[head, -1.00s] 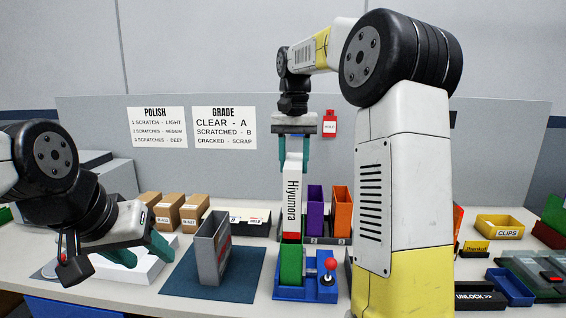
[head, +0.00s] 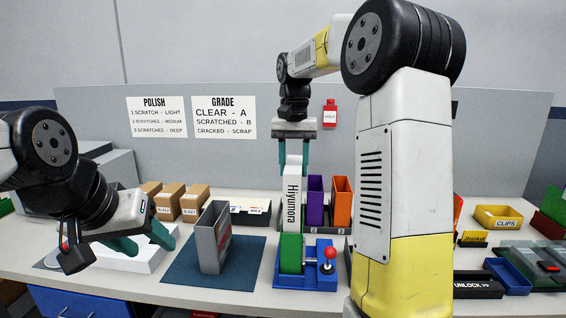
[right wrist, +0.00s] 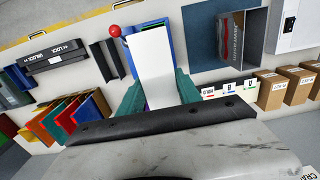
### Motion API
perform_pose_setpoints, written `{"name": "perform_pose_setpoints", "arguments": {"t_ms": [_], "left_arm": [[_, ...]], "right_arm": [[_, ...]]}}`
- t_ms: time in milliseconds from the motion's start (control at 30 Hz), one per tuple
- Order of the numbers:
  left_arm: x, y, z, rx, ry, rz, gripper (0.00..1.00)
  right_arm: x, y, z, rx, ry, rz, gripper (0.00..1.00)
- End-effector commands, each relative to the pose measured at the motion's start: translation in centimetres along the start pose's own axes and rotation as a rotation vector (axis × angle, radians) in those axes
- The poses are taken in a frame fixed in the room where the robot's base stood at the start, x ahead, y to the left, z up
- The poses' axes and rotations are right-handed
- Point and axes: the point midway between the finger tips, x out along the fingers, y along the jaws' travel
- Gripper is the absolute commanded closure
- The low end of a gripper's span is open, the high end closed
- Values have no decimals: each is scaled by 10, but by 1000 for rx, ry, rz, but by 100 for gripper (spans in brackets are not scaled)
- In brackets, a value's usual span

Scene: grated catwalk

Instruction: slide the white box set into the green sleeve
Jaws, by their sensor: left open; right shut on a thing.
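The white box set (head: 293,208), lettered "Hiyumora", stands upright with its lower end in the mouth of the green sleeve (head: 290,255). Its upper part stands out above the sleeve. The sleeve stands upright in a blue holder (head: 305,281) with a red-knobbed lever. My right gripper (head: 293,163) is shut on the top of the box set. In the right wrist view the white box set (right wrist: 160,68) lies between the teal fingers and hides most of the sleeve. My left gripper (head: 145,243) is open and empty, at the left above a white tray.
A grey sleeve-like case (head: 213,238) stands on a dark blue mat (head: 180,277) left of the holder. Purple (head: 315,203) and orange (head: 341,203) cases stand behind it. Cardboard boxes (head: 192,203) are at the back left. A yellow clips bin (head: 497,217) is at the right.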

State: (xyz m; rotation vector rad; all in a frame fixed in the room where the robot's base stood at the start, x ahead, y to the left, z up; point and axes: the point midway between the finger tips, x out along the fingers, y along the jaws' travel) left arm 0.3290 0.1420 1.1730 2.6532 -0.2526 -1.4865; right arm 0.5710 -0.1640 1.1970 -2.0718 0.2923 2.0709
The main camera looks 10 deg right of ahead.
Motion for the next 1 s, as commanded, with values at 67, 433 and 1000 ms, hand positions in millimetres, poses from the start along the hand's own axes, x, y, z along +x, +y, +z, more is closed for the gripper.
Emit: {"name": "perform_pose_setpoints", "arguments": {"t_ms": [67, 433, 1000], "left_arm": [[0, 0, 0, 0, 0, 0, 48], [0, 0, 0, 0, 0, 0, 48], [0, 0, 0, 0, 0, 0, 48]], "right_arm": [[3, 0, 0, 0, 0, 0, 100], [18, 0, 0, 1, -1, 0, 100], [40, 0, 0, 1, 0, 0, 100]]}}
